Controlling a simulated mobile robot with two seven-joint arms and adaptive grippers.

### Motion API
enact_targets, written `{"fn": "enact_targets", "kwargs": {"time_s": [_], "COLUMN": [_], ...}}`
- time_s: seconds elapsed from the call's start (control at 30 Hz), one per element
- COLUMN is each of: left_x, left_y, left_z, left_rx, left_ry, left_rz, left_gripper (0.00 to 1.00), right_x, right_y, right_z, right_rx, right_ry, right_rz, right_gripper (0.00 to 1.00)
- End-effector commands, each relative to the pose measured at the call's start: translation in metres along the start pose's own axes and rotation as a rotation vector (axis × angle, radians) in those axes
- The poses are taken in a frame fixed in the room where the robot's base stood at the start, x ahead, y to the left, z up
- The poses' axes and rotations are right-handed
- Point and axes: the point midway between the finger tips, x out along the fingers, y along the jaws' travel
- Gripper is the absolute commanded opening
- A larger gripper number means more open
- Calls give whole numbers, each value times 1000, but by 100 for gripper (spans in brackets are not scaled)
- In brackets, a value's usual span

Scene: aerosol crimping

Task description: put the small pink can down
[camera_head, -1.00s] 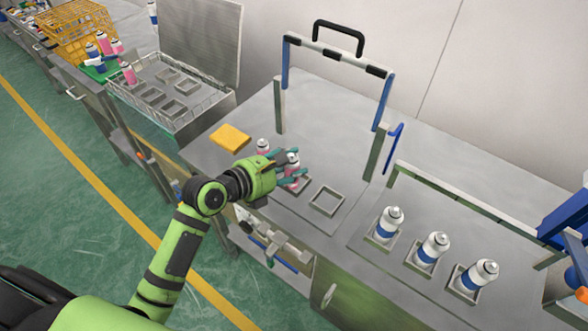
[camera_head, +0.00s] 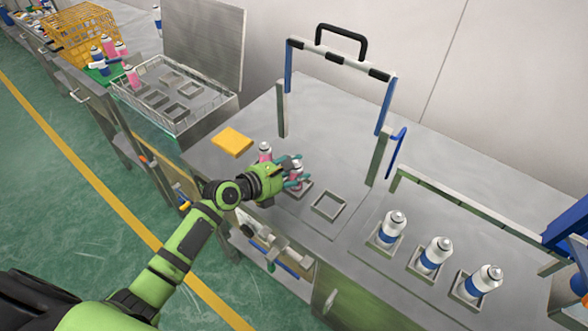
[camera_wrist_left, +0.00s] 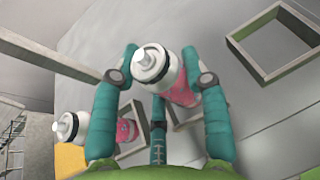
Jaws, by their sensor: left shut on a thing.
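My left gripper (camera_head: 292,178) is shut on a small pink can with a white top (camera_head: 297,164). In the left wrist view, the fingers sit on both sides of this can (camera_wrist_left: 180,90), whose white cap points toward the camera. It is over or in a small square holder (camera_head: 303,191) on the worktable; the fingers hide its base, so I cannot tell whether it touches down. A second small pink can (camera_head: 265,151) stands just left of the gripper and also shows in the left wrist view (camera_wrist_left: 127,130). My right gripper is out of view.
An empty square holder (camera_head: 328,206) lies right of the gripper. Several blue-and-white cans (camera_head: 392,228) stand in holders farther right. A yellow block (camera_head: 231,141) lies on the left. A blue-posted frame with a black handle (camera_head: 341,38) rises behind. A wire basket (camera_head: 180,95) stands at upper left.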

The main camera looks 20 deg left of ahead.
Motion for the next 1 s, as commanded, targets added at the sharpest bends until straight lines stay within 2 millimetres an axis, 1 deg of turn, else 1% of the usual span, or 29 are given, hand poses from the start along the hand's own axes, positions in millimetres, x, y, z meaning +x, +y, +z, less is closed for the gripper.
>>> {"fn": "enact_targets", "kwargs": {"time_s": [0.13, 0.17, 0.47, 0.57, 0.67, 0.77, 1.0], "left_x": [2, 1, 1, -1, -13, -32, -84], "left_y": [0, 0, 0, 0, 0, -1, 0], "left_z": [-3, -3, -2, 2, -1, -1, -2], "left_rx": [0, 1, 0, 0, -1, 2, 1], "left_ry": [-1, 0, 0, 0, 2, 2, 2], "left_rz": [0, 0, 0, -1, -1, -1, 0], "left_gripper": [11, 55, 55, 55, 55, 55, 55], "right_x": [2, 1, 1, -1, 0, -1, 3], "right_y": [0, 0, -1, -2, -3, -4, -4], "right_z": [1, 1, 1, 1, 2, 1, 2], "right_rx": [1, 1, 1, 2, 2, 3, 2], "right_ry": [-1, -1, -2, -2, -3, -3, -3], "right_rz": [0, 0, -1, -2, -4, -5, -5], "right_gripper": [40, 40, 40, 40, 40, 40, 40]}}
